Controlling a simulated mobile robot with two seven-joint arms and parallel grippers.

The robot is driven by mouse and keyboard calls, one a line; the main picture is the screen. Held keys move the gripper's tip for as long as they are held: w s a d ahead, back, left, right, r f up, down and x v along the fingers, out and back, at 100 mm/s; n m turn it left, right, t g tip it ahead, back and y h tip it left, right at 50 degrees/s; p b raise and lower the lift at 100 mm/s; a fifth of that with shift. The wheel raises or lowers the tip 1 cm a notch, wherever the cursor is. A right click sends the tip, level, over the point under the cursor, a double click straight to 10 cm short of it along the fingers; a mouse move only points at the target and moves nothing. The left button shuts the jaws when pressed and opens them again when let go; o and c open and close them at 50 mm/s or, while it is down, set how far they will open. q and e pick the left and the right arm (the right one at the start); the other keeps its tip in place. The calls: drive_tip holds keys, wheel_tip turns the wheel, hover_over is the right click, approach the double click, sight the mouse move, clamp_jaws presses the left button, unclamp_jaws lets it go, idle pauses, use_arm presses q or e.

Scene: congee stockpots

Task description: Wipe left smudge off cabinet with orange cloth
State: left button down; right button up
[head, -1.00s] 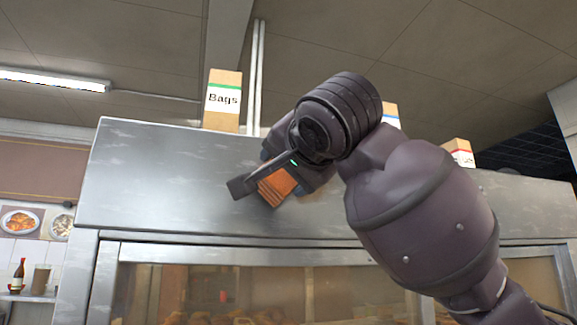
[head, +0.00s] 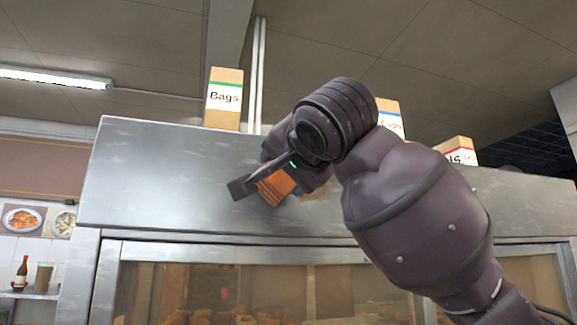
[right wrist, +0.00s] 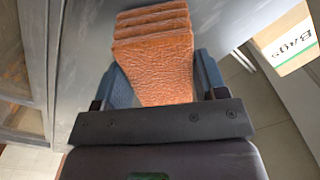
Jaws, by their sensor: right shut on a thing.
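My right gripper (head: 276,180) is shut on the folded orange cloth (head: 279,188) in front of the cabinet's upper metal panel (head: 150,180). In the right wrist view the cloth (right wrist: 153,62) sticks out in folded layers between the two blue fingers (right wrist: 163,85). The cloth is at or very close to the panel; I cannot tell whether it touches. No left smudge can be made out clearly; my gripper and arm cover part of the panel. My left gripper is not in view.
A box marked Bags (head: 224,99) and two more boxes (head: 389,116) (head: 457,151) stand on top of the cabinet. Below the panel are glass panes (head: 270,285) with food behind them. The panel left of my gripper is free.

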drive_tip(key=shift+w+a, duration=0.1)
drive_tip(key=shift+w, duration=0.25)
idle(0.3)
drive_tip(key=shift+w+d+b, duration=0.3)
drive_tip(key=shift+d, duration=0.65)
drive_tip(key=shift+w+d+b, duration=0.25)
drive_tip(key=shift+d+b, duration=0.05)
drive_tip(key=shift+d, duration=0.65)
drive_tip(key=w+d, duration=0.2)
drive_tip(key=d, duration=0.5)
drive_tip(key=shift+w+d+b, duration=0.35)
drive_tip(key=shift+b, duration=0.05)
drive_tip(key=shift+s+a+b, duration=0.1)
drive_tip(key=shift+s+a, duration=0.55)
drive_tip(key=shift+a, duration=1.3)
drive_tip(key=shift+s+a+b, duration=0.1)
drive_tip(key=shift+s+a, duration=0.55)
drive_tip(key=shift+a, duration=1.25)
drive_tip(key=shift+s+a+b, duration=0.1)
drive_tip(key=shift+s+a, duration=0.55)
drive_tip(key=shift+a, duration=1.3)
